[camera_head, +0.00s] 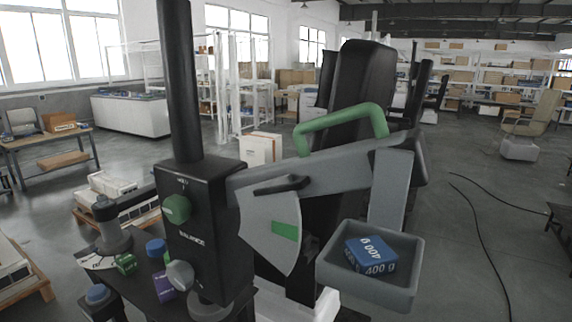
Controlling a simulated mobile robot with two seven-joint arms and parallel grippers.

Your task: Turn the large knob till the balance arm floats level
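A black upright box (203,237) lettered BALANCE carries a round green knob (176,209) on its front. A grey knob (180,275) sits lower, near its base; which is larger is hard to tell. The grey balance arm (325,167) runs from the box up to the right, so it looks tilted in the picture. A black pointer (281,185) lies near the top of the pale dial plate (262,217), above its green band (285,231). A grey tray (366,290) at the arm's right holds a blue 400 g block (371,254). Neither gripper is visible.
A green handle (342,123) arches above the arm, before a tall black padded shape (354,80). Left of the box stand a grey post with a lever (111,229), a blue cap (155,247) and small green and purple blocks. Open floor with cables lies right.

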